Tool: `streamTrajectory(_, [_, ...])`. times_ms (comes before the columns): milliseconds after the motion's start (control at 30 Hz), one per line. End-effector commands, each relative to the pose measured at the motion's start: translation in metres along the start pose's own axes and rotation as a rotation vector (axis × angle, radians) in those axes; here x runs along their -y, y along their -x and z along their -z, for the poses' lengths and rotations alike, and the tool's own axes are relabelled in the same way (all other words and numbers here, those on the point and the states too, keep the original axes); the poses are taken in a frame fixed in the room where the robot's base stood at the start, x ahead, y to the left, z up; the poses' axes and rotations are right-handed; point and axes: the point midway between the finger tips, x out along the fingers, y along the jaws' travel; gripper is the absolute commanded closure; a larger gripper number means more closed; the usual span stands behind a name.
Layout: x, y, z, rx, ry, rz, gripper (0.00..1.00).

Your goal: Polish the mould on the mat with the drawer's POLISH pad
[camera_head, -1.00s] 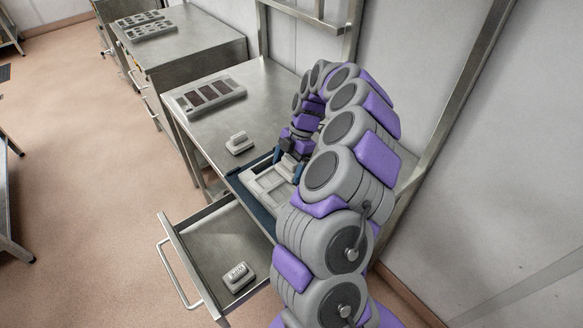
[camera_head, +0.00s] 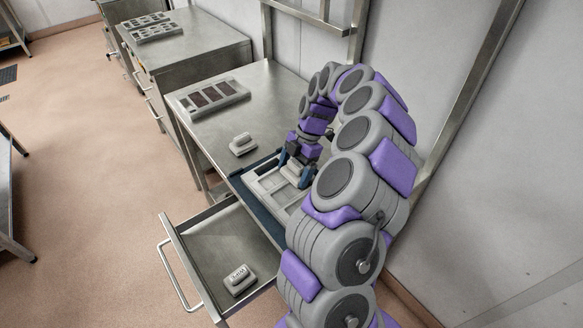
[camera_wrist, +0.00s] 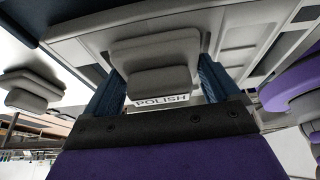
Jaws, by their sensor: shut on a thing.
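The pale grey mould (camera_head: 264,187) lies on the dark blue mat (camera_head: 251,208) at the table's near edge. It also fills the top of the wrist view (camera_wrist: 250,28). My gripper (camera_head: 294,169) is over the mould's far part, its blue fingers shut on the grey POLISH pad (camera_wrist: 160,80). The pad's POLISH label faces the wrist camera. The pad is at or just above the mould's face; I cannot tell whether they touch. My arm hides the mould's right end.
The open drawer (camera_head: 205,248) holds another grey pad (camera_head: 239,280) with a label too small to read. A grey block (camera_head: 243,144) stands on the table left of the mat. A tray with dark panels (camera_head: 213,95) lies farther back. A wall bounds the right.

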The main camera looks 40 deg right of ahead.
Motion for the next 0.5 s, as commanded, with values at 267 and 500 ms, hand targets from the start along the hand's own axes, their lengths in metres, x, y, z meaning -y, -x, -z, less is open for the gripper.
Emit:
streamTrajectory(267, [0.011,-0.002,-0.001,-0.001,-0.001,0.004,0.35])
streamTrajectory(500, [0.025,0.001,-0.001,0.0,-0.001,0.0,0.35])
